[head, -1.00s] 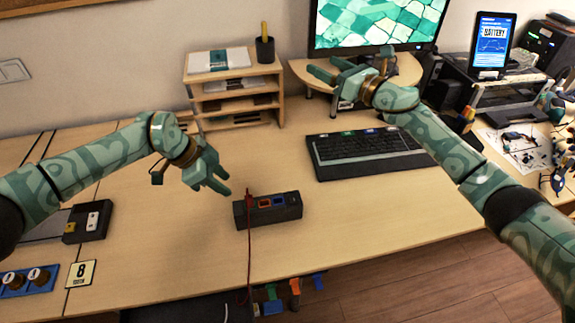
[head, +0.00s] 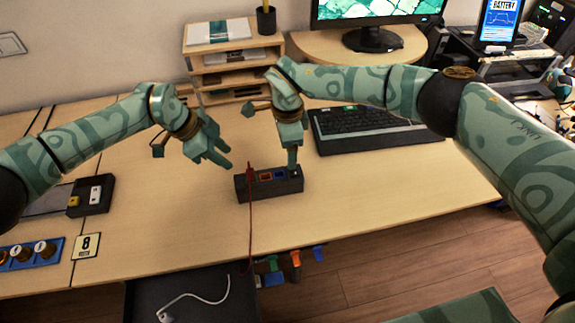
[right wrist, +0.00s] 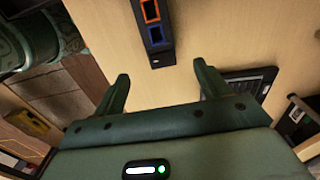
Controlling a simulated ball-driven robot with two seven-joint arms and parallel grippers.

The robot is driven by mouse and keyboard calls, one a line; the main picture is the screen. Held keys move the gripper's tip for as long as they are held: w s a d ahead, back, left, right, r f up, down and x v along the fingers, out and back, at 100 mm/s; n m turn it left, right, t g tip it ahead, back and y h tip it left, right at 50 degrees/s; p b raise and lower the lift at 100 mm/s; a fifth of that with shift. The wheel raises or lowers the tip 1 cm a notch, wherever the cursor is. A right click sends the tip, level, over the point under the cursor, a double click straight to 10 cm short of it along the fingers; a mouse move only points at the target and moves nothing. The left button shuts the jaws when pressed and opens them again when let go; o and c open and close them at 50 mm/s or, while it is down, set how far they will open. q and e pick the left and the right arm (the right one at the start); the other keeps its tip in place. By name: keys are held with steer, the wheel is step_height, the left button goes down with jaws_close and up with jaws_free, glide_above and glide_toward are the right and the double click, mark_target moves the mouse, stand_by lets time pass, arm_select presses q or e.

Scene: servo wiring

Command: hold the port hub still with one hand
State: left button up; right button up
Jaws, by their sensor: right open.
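The port hub (head: 256,187) is a dark box lying on the table, with an orange and a blue port on top. A red plug (head: 250,173) stands in its left end, and its red cable hangs over the table's front edge. My right gripper (head: 292,168) points down at the hub's right end. In the right wrist view its jaws (right wrist: 160,74) are open, and the hub (right wrist: 157,52) ends just ahead of the gap between them. I see no contact there. My left gripper (head: 229,158) is open and empty, above and left of the hub.
A keyboard (head: 365,128) lies behind and right of the hub. A wooden shelf (head: 222,68) stands at the back. A dark surface with a white cable (head: 195,300) is below the front edge. The table right of the hub is clear.

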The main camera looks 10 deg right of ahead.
mark_target(287, 173)
step_height(287, 173, down, 12)
steer(key=shift+a+r, duration=0.1)
steer(key=shift+r, duration=0.05)
steer(key=shift+w+f, duration=0.1)
steer(key=shift+f, duration=1.05)
